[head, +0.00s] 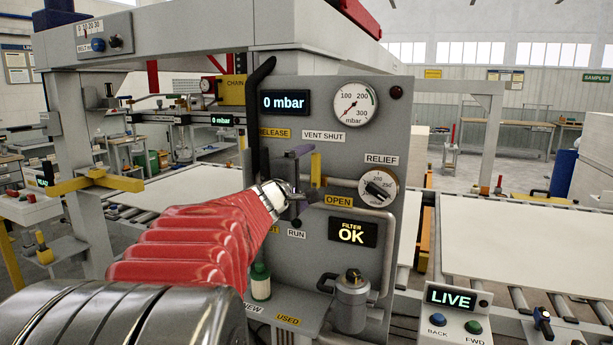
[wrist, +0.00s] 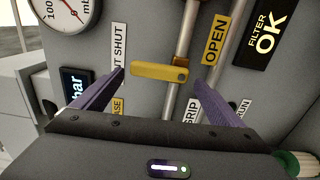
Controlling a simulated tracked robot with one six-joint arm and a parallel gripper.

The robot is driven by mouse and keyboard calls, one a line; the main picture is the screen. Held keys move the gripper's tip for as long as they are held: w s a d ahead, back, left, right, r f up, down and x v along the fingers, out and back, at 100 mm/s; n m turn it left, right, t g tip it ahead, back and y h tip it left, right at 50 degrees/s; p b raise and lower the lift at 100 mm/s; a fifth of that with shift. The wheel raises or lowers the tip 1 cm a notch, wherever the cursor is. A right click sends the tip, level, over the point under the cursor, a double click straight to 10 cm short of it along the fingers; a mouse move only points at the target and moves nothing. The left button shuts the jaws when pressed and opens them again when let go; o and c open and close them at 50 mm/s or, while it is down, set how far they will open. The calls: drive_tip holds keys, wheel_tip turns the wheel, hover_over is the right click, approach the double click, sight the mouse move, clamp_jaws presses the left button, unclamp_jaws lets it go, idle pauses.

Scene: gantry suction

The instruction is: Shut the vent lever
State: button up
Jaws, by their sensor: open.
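The vent lever is a short yellow bar (head: 316,169) on the grey panel; it also shows in the wrist view (wrist: 155,71). It stands upright in the head view, with its free end toward the VENT SHUT label (head: 324,136) and its pivot end near the OPEN label (head: 339,202). My gripper (head: 305,173) is open in front of the panel, at the lever. In the wrist view its purple fingers (wrist: 160,79) stand beyond the two ends of the lever, with a small gap visible at each end. No contact is visible.
The relief dial (head: 378,187) and a grey pipe (head: 365,214) lie right of the lever. A black hose (head: 256,120) runs down the panel's left side. The gauge (head: 354,103) is above.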

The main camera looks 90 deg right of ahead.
drive_tip(key=shift+a, duration=0.1)
drive_tip(key=v, duration=1.2)
idle(0.5)
